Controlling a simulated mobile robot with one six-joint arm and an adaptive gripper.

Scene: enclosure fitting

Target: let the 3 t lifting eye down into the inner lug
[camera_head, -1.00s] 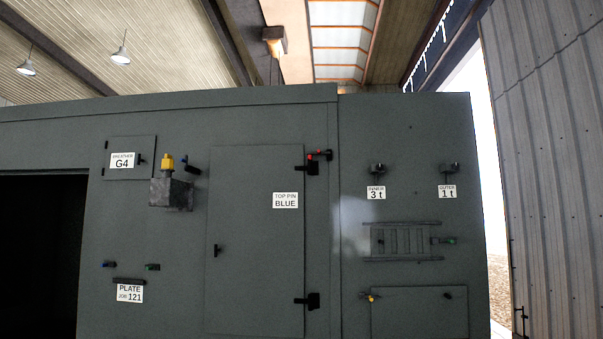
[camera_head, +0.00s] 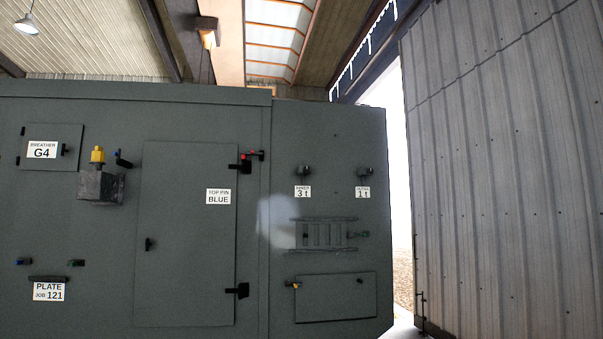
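The inner lug (camera_head: 304,171) is a small dark fitting high on the right part of the grey enclosure (camera_head: 190,115). A white label reading 3 t (camera_head: 303,192) sits just below it. The outer lug (camera_head: 365,172) is to its right, above a label reading 1 t (camera_head: 363,192). No lifting eye can be made out at this distance. My gripper is not in view.
A door labelled TOP PIN BLUE (camera_head: 185,260) is left of the lugs. A louvred vent (camera_head: 325,235) and a lower panel (camera_head: 336,298) lie below them. A yellow-topped fitting sits on a bracket (camera_head: 100,187) at left. A corrugated wall (camera_head: 500,180) stands at right, beyond a bright gap.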

